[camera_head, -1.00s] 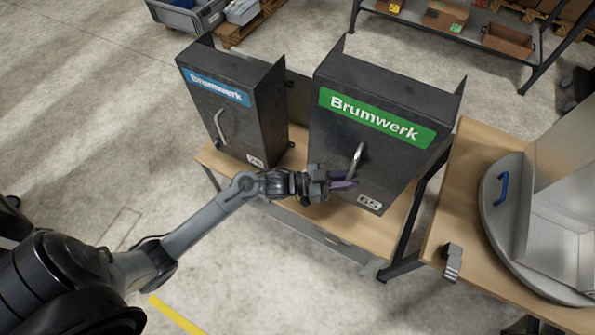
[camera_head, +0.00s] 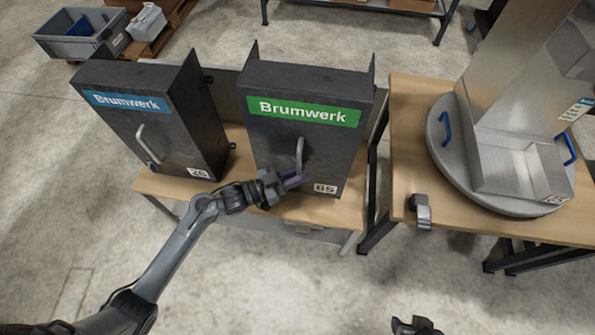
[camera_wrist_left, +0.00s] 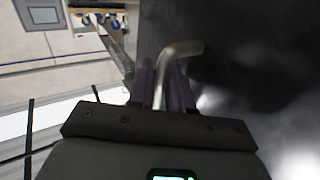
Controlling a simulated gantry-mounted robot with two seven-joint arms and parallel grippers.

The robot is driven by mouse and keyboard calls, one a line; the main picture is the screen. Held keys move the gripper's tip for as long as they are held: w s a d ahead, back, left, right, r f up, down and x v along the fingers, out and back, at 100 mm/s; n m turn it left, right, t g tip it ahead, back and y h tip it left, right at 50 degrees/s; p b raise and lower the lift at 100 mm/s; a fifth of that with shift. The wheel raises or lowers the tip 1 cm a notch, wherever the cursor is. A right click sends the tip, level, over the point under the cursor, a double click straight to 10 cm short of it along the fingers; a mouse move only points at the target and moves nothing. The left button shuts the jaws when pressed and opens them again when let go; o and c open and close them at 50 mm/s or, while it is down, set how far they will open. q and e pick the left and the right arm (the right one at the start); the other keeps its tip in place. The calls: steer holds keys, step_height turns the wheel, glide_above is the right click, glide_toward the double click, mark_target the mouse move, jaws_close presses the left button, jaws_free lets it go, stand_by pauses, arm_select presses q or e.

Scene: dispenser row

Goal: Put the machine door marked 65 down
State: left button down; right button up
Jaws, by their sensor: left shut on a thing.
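The machine door marked 65 (camera_head: 270,150) is a dark panel with a green Brumwerk label, and it looks closed on its housing. Its bent metal handle (camera_head: 299,150) also shows in the left wrist view (camera_wrist_left: 178,50). My left gripper (camera_head: 292,181) is at the lower part of this handle, its purple fingers shut on it, one on each side in the wrist view. The fingers hide the handle's lower end. A dark part at the bottom edge looks like my right gripper (camera_head: 415,326); its jaws are too small and cut off to read.
A similar machine marked 26 (camera_head: 160,125), with a blue label, stands to the left. On the right table (camera_head: 405,110) is a round metal base (camera_head: 440,165) with blue handles and a metal housing. A small grey block (camera_head: 421,211) is at that table's front edge. Floor in front is clear.

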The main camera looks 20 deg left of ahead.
arm_select(q)
steer(key=shift+w+f+b, duration=0.1)
steer(key=shift+f+b, duration=0.8)
steer(key=shift+f, duration=0.95)
steer(key=c, duration=1)
jaws_free()
steer(key=shift+f, duration=0.2)
steer(key=shift+c, duration=0.2)
steer(key=shift+r, duration=0.1)
